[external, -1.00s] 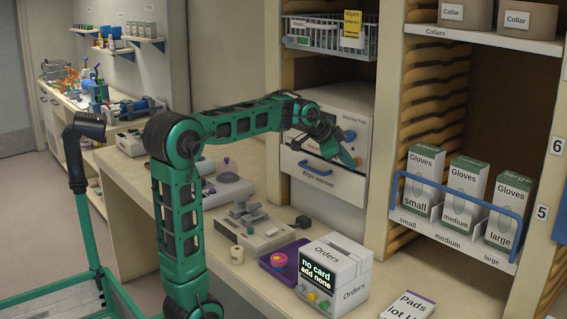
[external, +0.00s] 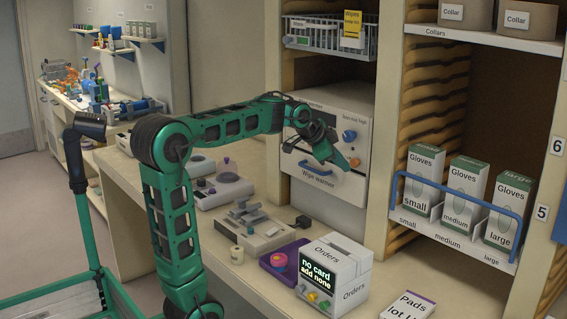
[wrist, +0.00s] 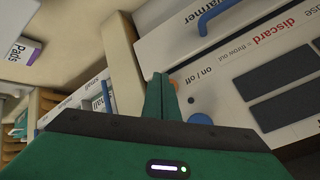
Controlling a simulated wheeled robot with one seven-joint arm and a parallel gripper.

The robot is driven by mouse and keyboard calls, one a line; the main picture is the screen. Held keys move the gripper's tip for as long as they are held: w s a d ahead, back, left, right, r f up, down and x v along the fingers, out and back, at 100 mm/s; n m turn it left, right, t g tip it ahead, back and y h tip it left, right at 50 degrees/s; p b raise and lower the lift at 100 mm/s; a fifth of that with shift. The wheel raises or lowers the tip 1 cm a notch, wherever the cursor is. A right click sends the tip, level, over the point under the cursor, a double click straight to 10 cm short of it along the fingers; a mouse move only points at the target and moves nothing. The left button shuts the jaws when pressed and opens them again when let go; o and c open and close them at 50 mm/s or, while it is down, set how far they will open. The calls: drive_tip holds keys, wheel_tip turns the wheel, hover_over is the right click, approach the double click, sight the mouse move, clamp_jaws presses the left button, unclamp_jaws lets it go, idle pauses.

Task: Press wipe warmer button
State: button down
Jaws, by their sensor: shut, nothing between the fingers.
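The wipe warmer (external: 318,172) is a white box in the shelf unit, with a blue front handle and a blue knob (external: 350,135). An orange button (external: 355,162) sits low at the right of its front. In the wrist view, the orange button (wrist: 174,85) shows beside the "on / off" label, partly hidden by my fingers. A small dark dot and the blue knob (wrist: 200,119) lie near it. My gripper (external: 345,164) is shut and empty, with its tips close to the orange button. I cannot tell whether they touch it. The gripper also fills the lower wrist view (wrist: 160,80).
A wire basket (external: 328,38) hangs above the warmer. Glove boxes (external: 465,188) stand behind a blue rail to the right. The counter below holds an orders box (external: 350,270), a purple pad and several devices. The wrist view shows a "discard" label with dark panels.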

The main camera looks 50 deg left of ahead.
drive_tip(key=s, duration=0.3)
drive_tip(key=shift+s, duration=0.4)
drive_tip(key=s+d+f+g, duration=0.1)
drive_tip(key=s+d+f, duration=0.1)
drive_tip(key=s+d, duration=0.3)
drive_tip(key=s+d+f+m+h, duration=0.1)
drive_tip(key=s+d+f, duration=0.2)
drive_tip(key=d, duration=0.6)
drive_tip(key=s+d+f+m+g, duration=0.1)
drive_tip(key=s+d+f, duration=0.2)
drive_tip(key=s+d, duration=0.3)
drive_tip(key=shift+s+d+f+g+h, duration=0.15)
drive_tip(key=shift+s+d+g+h, duration=0.15)
drive_tip(key=shift+s+d+h, duration=0.15)
drive_tip(key=shift+m+g, duration=0.4)
drive_tip(key=s+d+f, duration=0.1)
drive_tip(key=s, duration=0.2)
drive_tip(key=s+d+f, duration=0.3)
drive_tip(key=s, duration=0.2)
drive_tip(key=shift+s+d+f, duration=0.25)
drive_tip(key=shift+s+d, duration=0.1)
drive_tip(key=s+a+f+n+g+y, duration=0.3)
drive_tip(key=s+a+f+n+g, duration=0.2)
drive_tip(key=s+a+f, duration=0.6)
drive_tip(key=shift+s+a+f+g, duration=0.25)
drive_tip(key=shift+s+f+g, duration=0.05)
drive_tip(key=shift+s+f, duration=0.1)
